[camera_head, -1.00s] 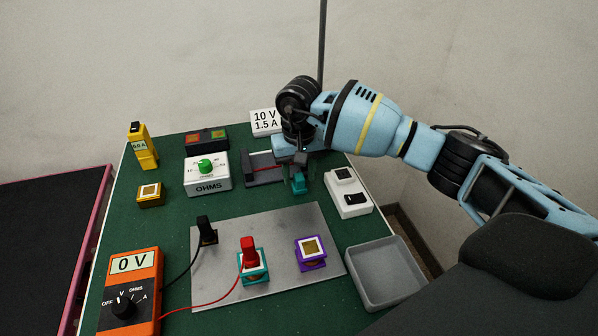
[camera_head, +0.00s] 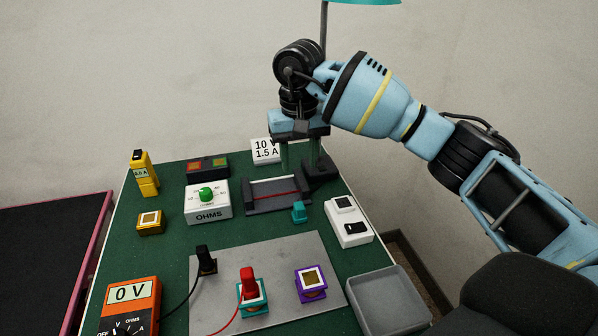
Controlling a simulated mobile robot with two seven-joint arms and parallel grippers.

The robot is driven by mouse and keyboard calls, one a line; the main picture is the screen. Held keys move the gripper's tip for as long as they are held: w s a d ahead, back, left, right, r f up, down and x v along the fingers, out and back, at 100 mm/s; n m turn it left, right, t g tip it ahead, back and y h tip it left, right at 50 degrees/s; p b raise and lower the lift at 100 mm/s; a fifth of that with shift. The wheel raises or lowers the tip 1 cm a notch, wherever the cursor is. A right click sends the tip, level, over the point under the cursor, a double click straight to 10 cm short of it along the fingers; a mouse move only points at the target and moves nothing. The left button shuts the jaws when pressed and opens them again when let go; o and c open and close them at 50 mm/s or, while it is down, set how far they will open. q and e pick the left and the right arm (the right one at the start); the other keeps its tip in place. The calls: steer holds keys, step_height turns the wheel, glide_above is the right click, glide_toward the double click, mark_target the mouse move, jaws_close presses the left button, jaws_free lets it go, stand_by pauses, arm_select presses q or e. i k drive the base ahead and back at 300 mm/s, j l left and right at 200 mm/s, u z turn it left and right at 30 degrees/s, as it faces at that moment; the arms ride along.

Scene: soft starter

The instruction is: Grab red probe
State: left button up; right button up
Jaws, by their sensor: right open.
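The red probe (camera_head: 248,282) stands upright on a teal-edged block (camera_head: 254,306) on the grey plate. A red cable runs from it toward the orange multimeter (camera_head: 131,292), which reads 0 V. A black probe (camera_head: 204,258) stands at the plate's left side. My right gripper (camera_head: 299,168) is open, with its fingers pointing down over the dark fixture (camera_head: 272,203) at the back of the table. It is well behind and to the right of the red probe, apart from it. My left gripper is not in view.
A grey tray (camera_head: 428,315) and a white switch box (camera_head: 348,228) are on the right. A purple block (camera_head: 311,296) sits right of the probe. A small teal piece (camera_head: 299,212) lies before the fixture. The OHMS box (camera_head: 208,213) is left. The plate (camera_head: 265,248) has free room.

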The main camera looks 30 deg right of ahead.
mark_target(252, 289)
steer(key=k+j, duration=0.3)
steer(key=k, duration=0.15)
steer(key=k+j, duration=0.35)
steer(key=k, duration=0.1)
